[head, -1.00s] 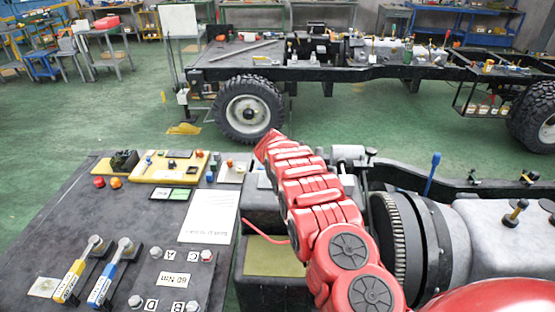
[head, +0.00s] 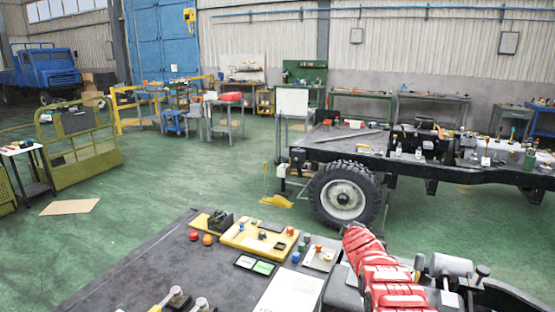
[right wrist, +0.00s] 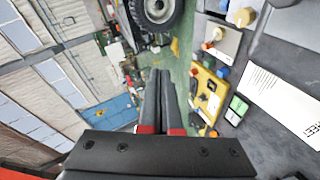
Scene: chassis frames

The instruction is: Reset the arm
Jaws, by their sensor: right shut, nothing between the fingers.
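My right arm (head: 378,268) is red and segmented and rises from the lower right of the head view, beside the dark workbench (head: 130,270). Its gripper is not clearly visible there. In the right wrist view my right gripper (right wrist: 159,75) shows two dark fingers with red bands, close together and empty. They point past the bench edge, toward the green floor and a truck wheel (right wrist: 156,8). My left gripper is in neither view.
The bench holds a yellow board (head: 258,238), a white sheet (head: 290,294) and small coloured knobs. A truck chassis with a black wheel (head: 343,194) stands behind. Green floor (head: 170,180) lies open to the left.

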